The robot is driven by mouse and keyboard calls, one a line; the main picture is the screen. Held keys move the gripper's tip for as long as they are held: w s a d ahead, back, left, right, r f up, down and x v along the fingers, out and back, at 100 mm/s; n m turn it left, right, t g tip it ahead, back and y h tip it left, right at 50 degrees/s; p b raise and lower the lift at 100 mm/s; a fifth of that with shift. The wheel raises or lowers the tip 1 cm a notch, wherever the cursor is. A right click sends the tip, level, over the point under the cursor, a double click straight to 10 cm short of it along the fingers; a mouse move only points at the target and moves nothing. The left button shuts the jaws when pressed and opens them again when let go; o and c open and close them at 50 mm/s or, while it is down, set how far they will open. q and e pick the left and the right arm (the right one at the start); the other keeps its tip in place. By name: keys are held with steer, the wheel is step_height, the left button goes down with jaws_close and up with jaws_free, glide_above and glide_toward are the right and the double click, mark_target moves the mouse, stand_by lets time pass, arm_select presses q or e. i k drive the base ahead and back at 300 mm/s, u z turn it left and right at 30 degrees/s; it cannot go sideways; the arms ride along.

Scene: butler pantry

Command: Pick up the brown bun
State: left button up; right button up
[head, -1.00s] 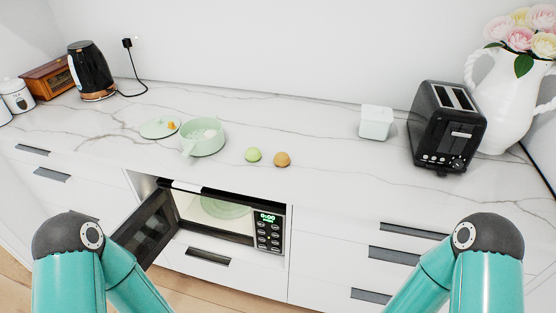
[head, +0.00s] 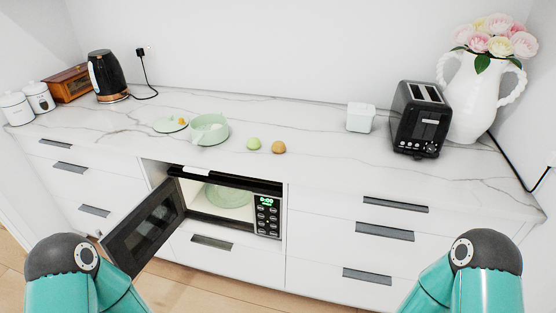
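The brown bun (head: 278,147) is a small round item on the white marble counter, near the middle of the head view. A similar green round item (head: 254,144) sits just to its left, with a small gap between them. Only the teal upper parts of my two arms show, at the bottom left and bottom right. Neither gripper is in the picture, and both arms are well apart from the bun.
A microwave (head: 232,205) below the counter has its door (head: 145,228) open to the left. A light green pot (head: 209,130) and a plate (head: 170,124) stand left of the bun. A white box (head: 361,117), black toaster (head: 420,120) and flower vase (head: 474,98) stand right. Counter around the bun is clear.

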mark_target(278, 147)
steer(key=u, duration=0.5)
steer(key=i, duration=1.1)
steer(key=u, duration=0.05)
